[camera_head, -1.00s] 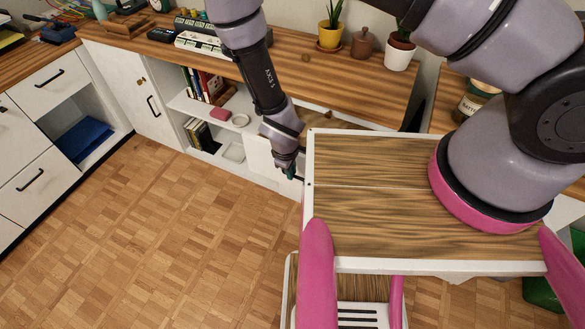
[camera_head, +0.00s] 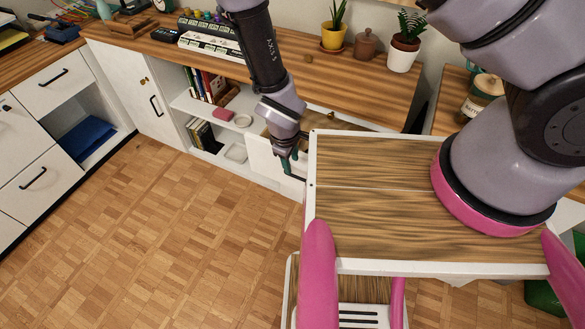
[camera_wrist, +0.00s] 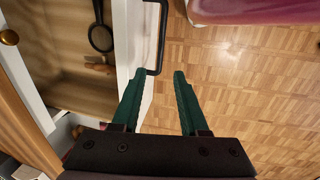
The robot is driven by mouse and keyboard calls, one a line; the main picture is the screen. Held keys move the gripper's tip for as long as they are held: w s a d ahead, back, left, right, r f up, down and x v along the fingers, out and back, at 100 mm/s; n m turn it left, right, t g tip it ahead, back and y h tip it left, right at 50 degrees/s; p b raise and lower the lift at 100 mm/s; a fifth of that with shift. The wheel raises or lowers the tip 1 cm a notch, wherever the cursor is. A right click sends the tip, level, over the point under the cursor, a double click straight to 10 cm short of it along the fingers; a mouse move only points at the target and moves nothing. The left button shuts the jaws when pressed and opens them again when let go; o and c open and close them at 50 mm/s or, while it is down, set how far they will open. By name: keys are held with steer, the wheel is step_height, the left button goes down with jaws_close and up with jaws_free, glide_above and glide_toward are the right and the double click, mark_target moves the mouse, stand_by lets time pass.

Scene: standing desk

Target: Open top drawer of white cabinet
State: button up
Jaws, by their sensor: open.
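The white cabinet (camera_head: 262,158) stands below the wooden counter. A top drawer with a white front is pulled out; its inside (camera_wrist: 75,60) shows in the wrist view, with a dark round-headed tool (camera_wrist: 101,37) in it. The drawer's black bar handle (camera_wrist: 162,35) is on the outer face. My gripper (camera_wrist: 159,74) is open and empty, its green fingers apart. The handle's lower end is just beyond the fingertips, between them in the picture; I see no grip on it. In the head view my gripper (camera_head: 290,160) is in front of the drawer, which the wood-topped surface partly hides.
My wood-topped body surface (camera_head: 390,215) fills the near right. Open shelves with books (camera_head: 205,85) and a dish (camera_head: 236,153) are left of the drawer. Plants (camera_head: 404,40) and jars stand on the counter. The parquet floor (camera_head: 150,240) at left is clear.

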steer(key=r, duration=0.4)
steer(key=shift+s+a, duration=0.15)
steer(key=shift+s, duration=0.25)
